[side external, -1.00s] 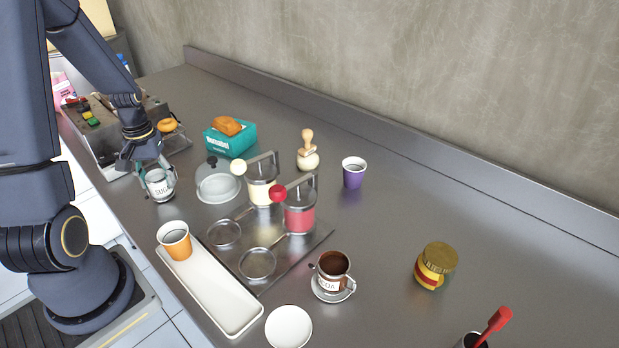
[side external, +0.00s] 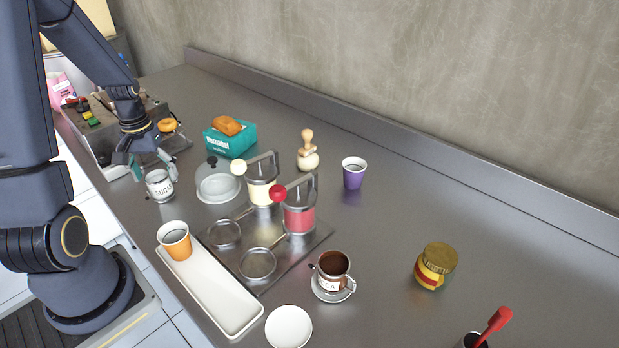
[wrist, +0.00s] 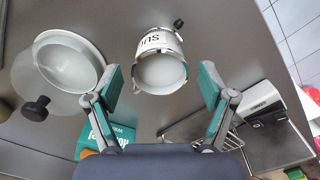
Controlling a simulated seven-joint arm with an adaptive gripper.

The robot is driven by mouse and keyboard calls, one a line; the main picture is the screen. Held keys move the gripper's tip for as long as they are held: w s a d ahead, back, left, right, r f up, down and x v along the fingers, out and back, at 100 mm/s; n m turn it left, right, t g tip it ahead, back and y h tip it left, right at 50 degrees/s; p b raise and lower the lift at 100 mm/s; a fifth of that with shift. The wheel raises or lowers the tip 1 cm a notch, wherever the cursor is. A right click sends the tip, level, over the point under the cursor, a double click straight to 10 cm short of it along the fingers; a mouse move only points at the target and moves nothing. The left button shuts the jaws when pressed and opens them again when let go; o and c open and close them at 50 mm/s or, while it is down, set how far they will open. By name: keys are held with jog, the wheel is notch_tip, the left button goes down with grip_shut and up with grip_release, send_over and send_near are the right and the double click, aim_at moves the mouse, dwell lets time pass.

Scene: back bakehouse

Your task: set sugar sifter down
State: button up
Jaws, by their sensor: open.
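The sugar sifter (side external: 159,185) is a white and metal cup with dark lettering on its side. It stands upright on the steel counter near the front left edge. In the wrist view the sifter (wrist: 161,68) shows from above, with a dark knob at its side. My gripper (side external: 155,166) is open just above and behind the sifter. In the wrist view the green-padded fingers of my gripper (wrist: 161,84) are spread wide, one on each side of the sifter, with clear gaps; neither touches it.
A teal box (side external: 231,141) with a loaf lies behind. A toaster-like machine (side external: 108,141) is at the far left. An orange cup (side external: 174,240) on a white tray (side external: 214,299) is in front.

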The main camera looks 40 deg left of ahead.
aim_at(156, 176)
notch_tip(156, 176, up, 10)
jog(key=s+d+r+m+t, duration=0.1)
jog(key=d+r+m, duration=0.3)
jog(key=d, duration=0.8)
jog(key=s+d+r+m+t, duration=0.1)
jog(key=d+r+m+t, duration=0.3)
jog(key=d, duration=0.8)
jog(key=shift+r+m+t, duration=0.3)
jog(key=shift+r+m, duration=0.2)
jog(key=shift+r, duration=0.05)
